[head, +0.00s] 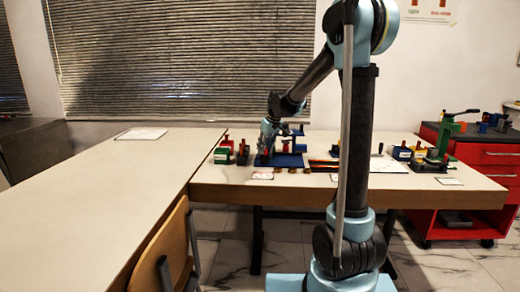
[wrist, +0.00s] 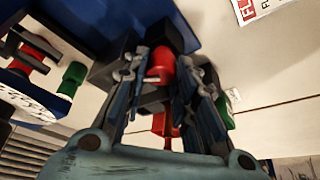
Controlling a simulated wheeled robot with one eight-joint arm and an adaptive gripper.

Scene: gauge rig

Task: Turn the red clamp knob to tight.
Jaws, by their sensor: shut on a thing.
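The red clamp knob (wrist: 161,66) is between the two fingers of my gripper (wrist: 162,82) in the wrist view. The fingers are shut on it from both sides and hide its edges. A second red part (wrist: 165,125) shows lower between the fingers; I cannot tell if it belongs to the knob. In the head view my gripper (head: 268,141) is down at the blue gauge rig (head: 290,159) on the table. The knob is too small and covered there to make out its turn position.
In the wrist view a white dial (wrist: 25,100), a red part (wrist: 32,56) and a green part (wrist: 72,78) lie to the left. More fixtures (head: 403,153) stand right on the table (head: 340,185). A chair (head: 170,245) and a red cabinet (head: 470,195) flank it.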

